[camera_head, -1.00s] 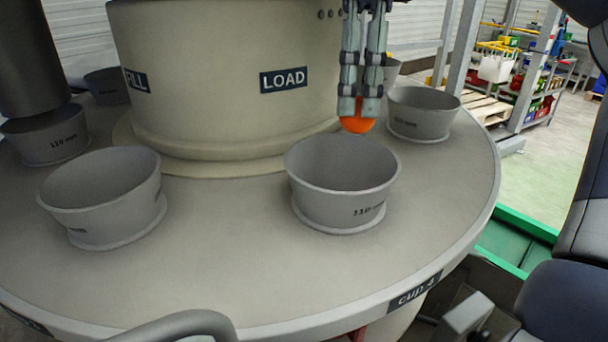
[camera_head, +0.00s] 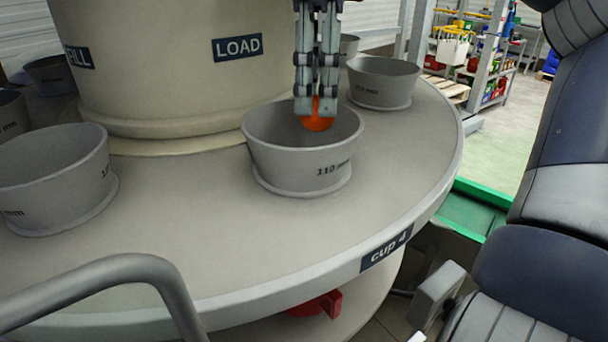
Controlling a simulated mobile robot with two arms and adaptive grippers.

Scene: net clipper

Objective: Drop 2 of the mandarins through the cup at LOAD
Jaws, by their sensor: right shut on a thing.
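My right gripper (camera_head: 317,104) points down and is shut on an orange mandarin (camera_head: 318,122). The mandarin shows just below the fingertips, over the opening of the grey cup (camera_head: 300,178) in front of the LOAD sign (camera_head: 238,47). From this angle it lies within the cup's rim outline; its exact height over the rim is hard to tell. The cup stands on the round turntable (camera_head: 225,235), above the "cup 4" label (camera_head: 386,248). The cup's floor is hidden. My left gripper is not in view.
Other grey cups stand on the turntable, at left (camera_head: 60,180) and at back right (camera_head: 384,82). The beige central drum (camera_head: 160,80) rises behind. A grey curved handle (camera_head: 120,270) is at the front left. A green frame (camera_head: 475,205) lies to the right.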

